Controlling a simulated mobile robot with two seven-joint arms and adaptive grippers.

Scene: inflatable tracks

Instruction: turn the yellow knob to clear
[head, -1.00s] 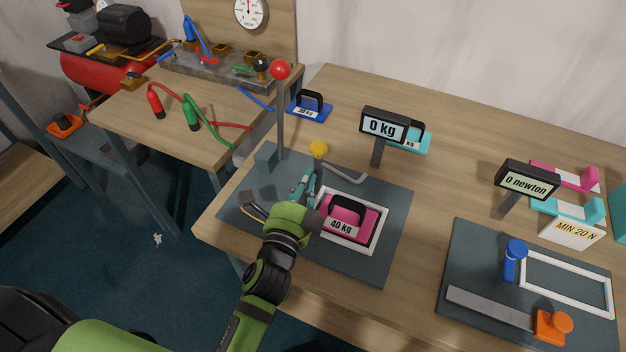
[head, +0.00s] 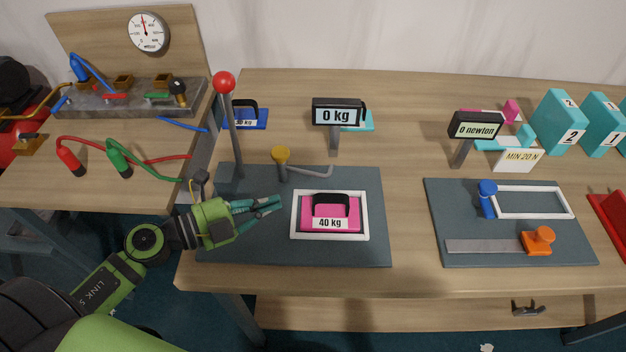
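The yellow knob (head: 281,155) sits on a bent grey handle (head: 312,169) on the left dark plate (head: 350,257), in the middle of the head view. My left gripper (head: 281,203) is above the same plate, below and left of the knob and apart from it. Its teal fingers point right, toward the pink 40 kg weight (head: 346,213) in its white frame (head: 294,228). They lie close together in this view, and the gap between them is unclear. Nothing shows held in them. The display (head: 338,112) behind the plate reads 0 kg. My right gripper is out of view.
A grey lever with a red ball (head: 223,82) stands upright left of the knob. A blue weight (head: 246,117) lies behind it. Bare wood lies between the plates.

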